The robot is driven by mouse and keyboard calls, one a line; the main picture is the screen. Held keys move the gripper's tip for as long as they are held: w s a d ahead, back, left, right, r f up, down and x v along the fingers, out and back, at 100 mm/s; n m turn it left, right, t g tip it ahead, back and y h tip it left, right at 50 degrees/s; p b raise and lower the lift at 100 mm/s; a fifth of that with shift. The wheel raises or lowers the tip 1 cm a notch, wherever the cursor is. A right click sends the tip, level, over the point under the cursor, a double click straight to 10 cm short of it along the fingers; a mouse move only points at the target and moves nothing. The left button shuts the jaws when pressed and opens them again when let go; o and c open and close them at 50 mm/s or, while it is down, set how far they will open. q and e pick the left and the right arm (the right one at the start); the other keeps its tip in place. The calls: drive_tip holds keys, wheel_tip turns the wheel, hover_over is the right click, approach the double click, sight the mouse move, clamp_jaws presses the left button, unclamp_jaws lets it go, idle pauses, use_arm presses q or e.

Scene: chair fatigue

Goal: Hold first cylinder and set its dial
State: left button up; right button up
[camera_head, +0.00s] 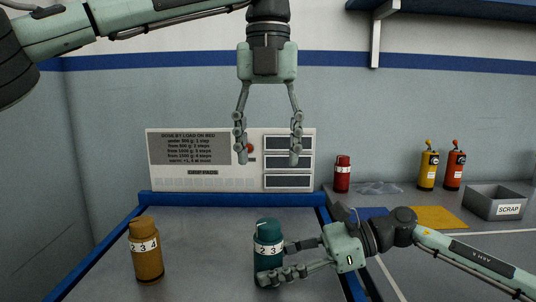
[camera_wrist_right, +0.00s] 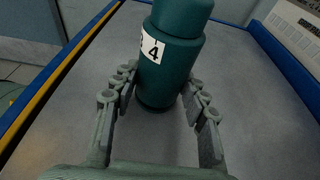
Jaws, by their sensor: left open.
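A teal cylinder (camera_head: 268,240) with a narrower cap and a white number band stands upright on the grey tray; the band shows 2 and 3 in the head view. It also shows in the right wrist view (camera_wrist_right: 165,75), where a 4 is visible. My right gripper (camera_head: 276,262) has its fingers on either side of the cylinder's lower body; whether they press on it is unclear. An amber cylinder (camera_head: 147,252) with a similar band showing 2 and 3 stands upright at left, apart from both grippers. My left gripper (camera_head: 268,150) is open and empty, above and behind the teal cylinder.
A blue-edged tray (camera_head: 205,215) holds both cylinders. Behind it stands a panel (camera_head: 205,182) with a dose chart. At right are a red bottle (camera_head: 342,174), yellow (camera_head: 427,168) and red-orange (camera_head: 454,168) containers, a yellow mat (camera_head: 438,217) and a SCRAP bin (camera_head: 497,205).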

drive_tip(key=o, duration=0.5)
drive_tip(key=shift+o, duration=0.2)
